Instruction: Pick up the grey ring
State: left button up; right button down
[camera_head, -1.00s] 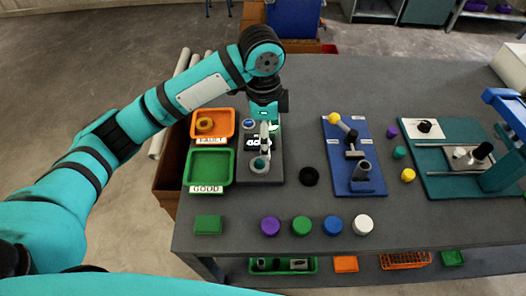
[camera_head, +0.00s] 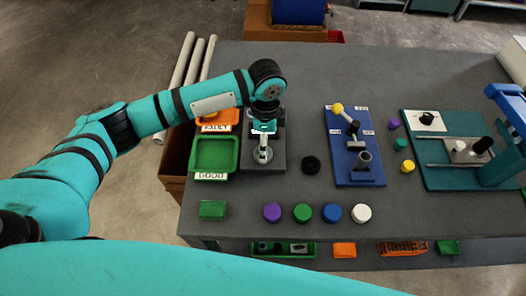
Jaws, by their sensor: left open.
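A small grey ring-like round piece (camera_head: 263,155) sits at the front of the dark grey fixture (camera_head: 279,161) left of the table's middle. I take it for the grey ring, but it is small and partly covered by an upright part in front of it. My left gripper (camera_head: 264,128) hangs just behind it, pointing down over the fixture. It is open, and I see nothing held in it; its fingertips are small here. A separate black ring (camera_head: 311,164) lies flat on the table to the right. My right gripper is not in view.
A green GOOD tray (camera_head: 235,153) and an orange FAULTY tray (camera_head: 215,127), partly hidden by my arm, stand left. A blue fixture (camera_head: 340,140) stands right. Several coloured caps, such as a purple one (camera_head: 272,212), line the front. The table's back (camera_head: 360,75) is clear.

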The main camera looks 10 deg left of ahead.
aim_at(270, 157)
pick_arm(q)
notch_tip(270, 157, down, 4)
jog(key=shift+s+a+f+p, duration=0.1)
jog(key=shift+a+f+p, duration=0.1)
jog(key=shift+p, duration=0.6)
jog(key=shift+d+f, duration=0.1)
jog(key=shift+f, duration=0.2)
jog(key=c, duration=1.4)
jog(key=shift+c, duration=0.2)
jog(key=shift+r, duration=0.1)
